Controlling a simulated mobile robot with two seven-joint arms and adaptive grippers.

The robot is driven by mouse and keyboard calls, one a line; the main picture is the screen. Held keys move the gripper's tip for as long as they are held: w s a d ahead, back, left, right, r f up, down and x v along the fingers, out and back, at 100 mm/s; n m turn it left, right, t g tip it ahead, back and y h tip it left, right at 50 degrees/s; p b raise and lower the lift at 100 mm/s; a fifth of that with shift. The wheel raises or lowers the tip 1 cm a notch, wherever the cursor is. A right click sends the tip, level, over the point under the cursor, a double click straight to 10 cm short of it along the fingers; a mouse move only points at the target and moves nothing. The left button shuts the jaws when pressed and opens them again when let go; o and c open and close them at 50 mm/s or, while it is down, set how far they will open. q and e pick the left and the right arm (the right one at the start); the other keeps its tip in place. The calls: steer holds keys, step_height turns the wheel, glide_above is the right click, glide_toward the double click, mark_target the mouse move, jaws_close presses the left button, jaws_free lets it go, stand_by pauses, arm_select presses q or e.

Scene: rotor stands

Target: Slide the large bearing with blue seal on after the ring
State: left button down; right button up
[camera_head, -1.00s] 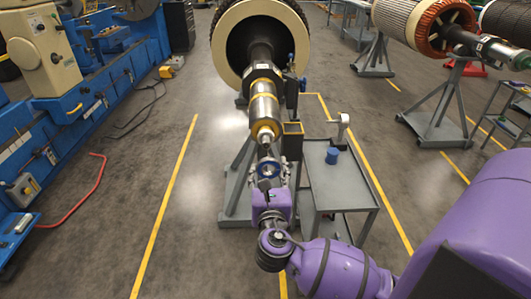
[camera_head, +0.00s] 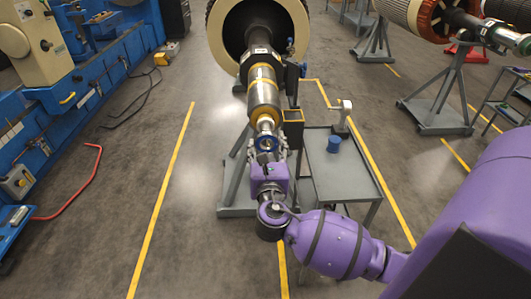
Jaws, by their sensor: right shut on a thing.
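The rotor shaft (camera_head: 263,92) points toward me, with yellow-gold bands on its thicker part and a narrower bare metal end. The large bearing with blue seal (camera_head: 267,143) is a metal ring with a blue face, in line with the shaft end. My right gripper (camera_head: 268,156) is shut on the bearing from the near side. The bearing is at the tip of the shaft; I cannot tell whether the tip is inside its bore. A separate ring on the shaft is too small to make out surely. My left gripper is not in view.
A grey cart (camera_head: 345,175) stands right of the shaft, with a blue cup (camera_head: 334,144) on top. The large rotor body (camera_head: 226,45) is behind on a grey stand. A blue machine (camera_head: 55,120) stands at left.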

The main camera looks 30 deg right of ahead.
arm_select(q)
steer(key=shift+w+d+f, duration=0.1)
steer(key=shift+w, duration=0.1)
arm_select(e)
steer(key=shift+w+d, duration=0.3)
steer(key=shift+w, duration=0.15)
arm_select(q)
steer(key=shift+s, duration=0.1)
arm_select(e)
steer(key=shift+r, duration=0.15)
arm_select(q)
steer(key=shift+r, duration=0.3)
arm_select(e)
steer(key=shift+r, duration=0.15)
arm_select(q)
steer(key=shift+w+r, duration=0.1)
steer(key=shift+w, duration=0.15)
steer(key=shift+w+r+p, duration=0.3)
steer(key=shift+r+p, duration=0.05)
steer(key=shift+p, duration=0.1)
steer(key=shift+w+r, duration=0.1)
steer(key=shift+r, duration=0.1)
arm_select(e)
steer(key=shift+w+d, duration=0.1)
steer(key=shift+w, duration=0.05)
steer(key=shift+w+d, duration=0.1)
steer(key=shift+w, duration=0.1)
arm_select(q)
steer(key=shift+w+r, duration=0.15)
